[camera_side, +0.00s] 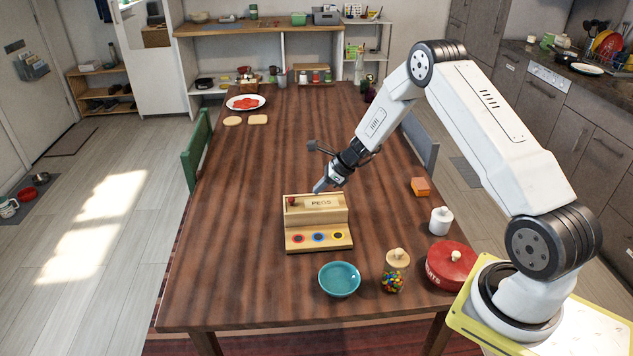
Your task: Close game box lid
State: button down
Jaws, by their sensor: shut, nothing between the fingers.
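The game box (318,246) is light wood and sits near the middle of the table. Its lower front part carries coloured round spots in red, blue and yellow. A raised panel marked "PEGS" (320,203) stands along its back, with a small red piece near its left end. I cannot tell from this view how the lid is hinged or its exact angle. My gripper (319,187) is shut and empty, pointing down and left just above the back top edge of the box. Whether it touches the panel is unclear.
On the wooden table (240,180), a teal bowl (339,279), a jar of coloured sweets (391,281), a red lidded pot (450,266), a white jar (440,222) and an orange block (420,187) stand in front and right. The table left of the box is clear.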

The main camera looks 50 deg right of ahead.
jog(key=v, duration=0.7)
jog(key=shift+s, duration=0.1)
jog(key=s+a+r+n+g+h, duration=0.1)
jog(key=s+a+r+n, duration=0.3)
jog(key=s+a+n, duration=0.5)
jog(key=s+a+r+n+g+h, duration=0.2)
jog(key=s+a+n, duration=0.8)
jog(key=n, duration=0.9)
notch_tip(320, 180, up, 3)
jog(key=shift+s+a+f+n+g+h, duration=0.15)
jog(key=shift+s+a+n+g+h, duration=0.15)
jog(key=shift+s+h, duration=0.55)
